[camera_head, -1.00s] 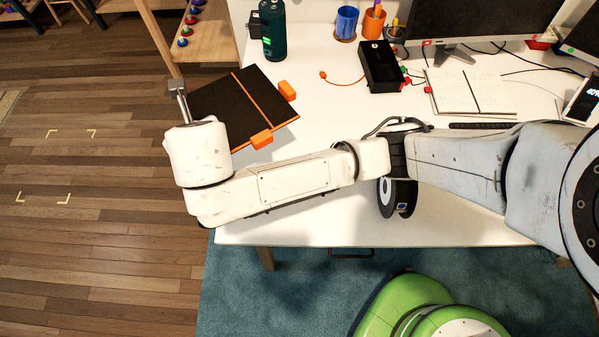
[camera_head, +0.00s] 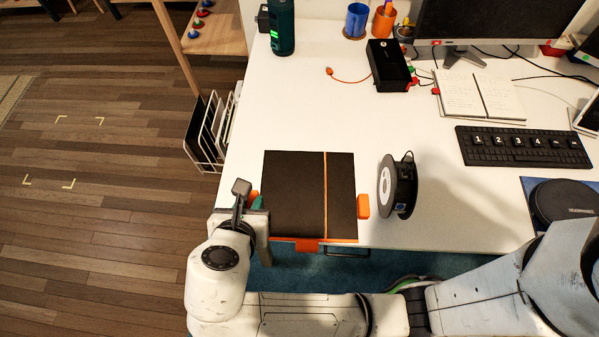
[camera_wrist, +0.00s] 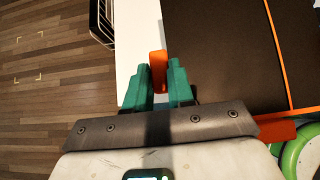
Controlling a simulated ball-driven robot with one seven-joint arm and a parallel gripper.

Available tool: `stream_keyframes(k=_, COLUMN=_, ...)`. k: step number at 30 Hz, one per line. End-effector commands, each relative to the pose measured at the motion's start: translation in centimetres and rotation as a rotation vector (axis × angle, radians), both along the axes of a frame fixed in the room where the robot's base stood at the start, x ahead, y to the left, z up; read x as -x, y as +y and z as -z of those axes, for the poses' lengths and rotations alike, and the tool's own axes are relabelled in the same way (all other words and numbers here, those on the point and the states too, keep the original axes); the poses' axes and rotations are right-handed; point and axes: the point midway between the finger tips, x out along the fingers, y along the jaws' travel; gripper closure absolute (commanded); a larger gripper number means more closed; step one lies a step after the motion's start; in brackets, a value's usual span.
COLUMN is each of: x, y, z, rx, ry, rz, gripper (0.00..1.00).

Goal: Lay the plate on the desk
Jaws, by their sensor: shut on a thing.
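The plate (camera_head: 292,195) is a flat black square with an orange stripe and orange tabs on its edges. It lies level near the front left of the white desk (camera_head: 420,225), with its front tab over the desk's front edge. I cannot tell whether it touches the desk or is just above it. My gripper (camera_head: 257,203) is at its left edge. In the wrist view my gripper (camera_wrist: 157,85) has its teal fingers shut on an orange tab (camera_wrist: 158,66), and part of the plate (camera_wrist: 215,50) shows at the right.
A black spool (camera_head: 397,187) stands close right of the plate. A keyboard (camera_head: 525,147), notebook (camera_head: 478,97), black box (camera_head: 388,65) and dark green bottle (camera_head: 281,28) are farther back. A white wire rack (camera_head: 210,130) is beside the desk's left edge. The desk behind the plate is clear.

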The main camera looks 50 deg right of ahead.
Motion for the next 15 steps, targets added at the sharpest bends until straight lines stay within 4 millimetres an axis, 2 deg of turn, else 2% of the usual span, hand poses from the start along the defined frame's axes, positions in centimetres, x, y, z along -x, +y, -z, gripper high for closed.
stream_keyframes(k=1, x=1.2, y=-0.4, z=0.6, rx=-0.001, ry=0.005, rz=0.011, gripper=1.00)
stream_keyframes(k=3, x=2.1, y=-0.9, z=1.1, rx=0.001, ry=0.002, rz=0.025, gripper=1.00)
stream_keyframes(k=8, x=3.2, y=-1.7, z=1.6, rx=-0.001, ry=-0.003, rz=0.042, gripper=1.00)
stream_keyframes(k=11, x=3.1, y=-1.8, z=1.7, rx=-0.001, ry=-0.003, rz=0.045, gripper=1.00)
stream_keyframes(k=15, x=1.4, y=-2.7, z=2.4, rx=0.001, ry=-0.005, rz=0.048, gripper=1.00)
